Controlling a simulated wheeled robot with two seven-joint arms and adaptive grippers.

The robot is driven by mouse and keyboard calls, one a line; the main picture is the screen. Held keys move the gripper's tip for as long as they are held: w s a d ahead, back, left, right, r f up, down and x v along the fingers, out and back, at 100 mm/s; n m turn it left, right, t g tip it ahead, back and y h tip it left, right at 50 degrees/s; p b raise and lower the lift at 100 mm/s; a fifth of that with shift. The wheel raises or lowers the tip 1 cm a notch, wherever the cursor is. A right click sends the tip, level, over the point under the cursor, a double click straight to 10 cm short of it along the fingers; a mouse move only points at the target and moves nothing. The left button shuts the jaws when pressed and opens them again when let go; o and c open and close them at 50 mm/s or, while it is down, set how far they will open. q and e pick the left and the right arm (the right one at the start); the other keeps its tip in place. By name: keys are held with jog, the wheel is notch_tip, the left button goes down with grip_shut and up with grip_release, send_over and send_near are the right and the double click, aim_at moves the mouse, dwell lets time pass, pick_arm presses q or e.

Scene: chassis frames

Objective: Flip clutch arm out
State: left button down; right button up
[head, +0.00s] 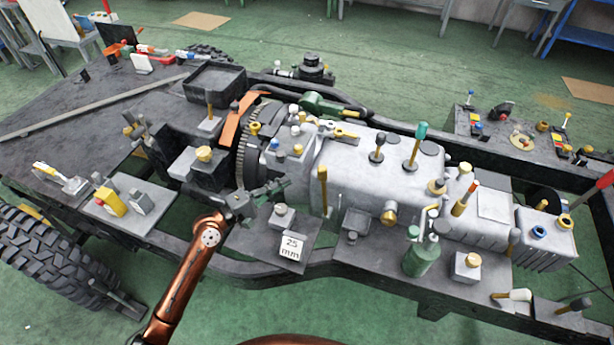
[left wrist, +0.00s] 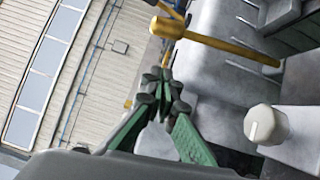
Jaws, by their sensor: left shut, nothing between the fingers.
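A yellow lever (head: 323,187), which looks like the clutch arm, stands roughly upright at the near side of the grey gearbox housing (head: 350,165). In the left wrist view a yellow bar (left wrist: 222,45) with a rounded end crosses above my fingertips; it appears to be the same lever. My left gripper (head: 278,188) is left of the lever in the head view, apart from it, in front of the toothed flywheel. Its green fingers (left wrist: 160,88) are shut and empty, with the tips together below the bar. My right gripper is not in view.
A green bottle (head: 422,257) stands to the right.

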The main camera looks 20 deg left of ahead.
pick_arm(q)
jog(key=w+d, duration=0.4)
jog(key=d, duration=0.2)
jog(key=shift+w+d+r, duration=0.15)
jog(key=shift+d+r, duration=0.15)
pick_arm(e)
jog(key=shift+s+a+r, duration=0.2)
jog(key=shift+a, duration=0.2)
